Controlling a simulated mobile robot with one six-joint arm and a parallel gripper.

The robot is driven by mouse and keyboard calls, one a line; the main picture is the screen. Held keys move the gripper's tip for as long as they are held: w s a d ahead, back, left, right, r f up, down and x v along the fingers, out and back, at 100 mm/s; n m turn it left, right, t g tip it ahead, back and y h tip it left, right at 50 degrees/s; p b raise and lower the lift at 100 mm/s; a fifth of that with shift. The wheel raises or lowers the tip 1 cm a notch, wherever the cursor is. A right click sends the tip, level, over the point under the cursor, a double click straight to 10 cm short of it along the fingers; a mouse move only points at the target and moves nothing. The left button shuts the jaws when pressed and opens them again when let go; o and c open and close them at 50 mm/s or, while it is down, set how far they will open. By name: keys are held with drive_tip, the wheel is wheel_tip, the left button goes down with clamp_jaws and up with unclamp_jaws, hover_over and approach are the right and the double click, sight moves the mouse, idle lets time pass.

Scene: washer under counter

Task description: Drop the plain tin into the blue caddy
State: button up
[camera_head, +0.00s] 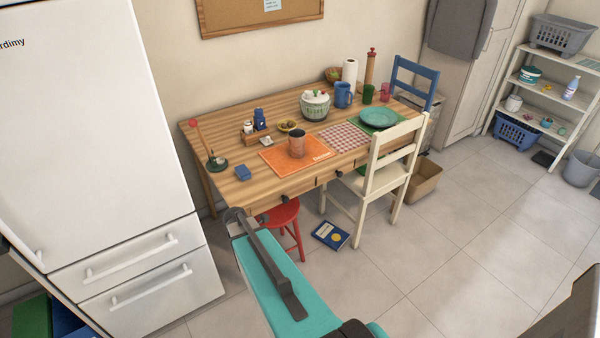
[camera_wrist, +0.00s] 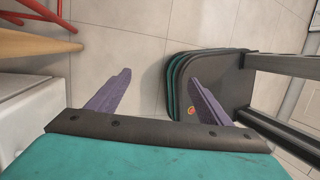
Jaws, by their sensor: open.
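A copper-brown cylindrical tin or cup (camera_head: 297,145) stands upright on the orange placemat (camera_head: 270,161) on the wooden table; I cannot tell for sure that it is the plain tin. No caddy is plainly recognisable. Blue candidates are a small blue object (camera_head: 243,173) at the table's front left and a blue basket (camera_head: 517,132) low on the shelf at the right. In the wrist view my gripper (camera_wrist: 160,84) is open and empty, its two purple fingers apart above floor tiles, away from the tabletop items. My fingers are not discernible in the head view.
A white chair (camera_head: 385,170), a red stool (camera_head: 281,215) and a blue book (camera_head: 331,235) on the floor are by the table front. A white fridge (camera_head: 95,130) stands left. A cardboard box (camera_head: 425,180) is beyond the chair.

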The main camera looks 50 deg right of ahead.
drive_tip(key=s+a+f+m, duration=0.4)
drive_tip(key=s+a+m, duration=0.1)
drive_tip(key=s+a, duration=0.1)
drive_tip(key=s+a+f+m+g+y, duration=0.1)
drive_tip(key=s+a+f+m, duration=0.3)
drive_tip(key=a, duration=0.5)
drive_tip(key=s+a+f+m, duration=0.4)
drive_tip(key=s+a+m, duration=0.2)
drive_tip(key=s+a, duration=0.2)
drive_tip(key=shift+a+g+y, duration=0.15)
drive_tip(key=shift+g+y, duration=0.15)
drive_tip(key=shift+g, duration=0.1)
drive_tip(key=shift+f, duration=0.1)
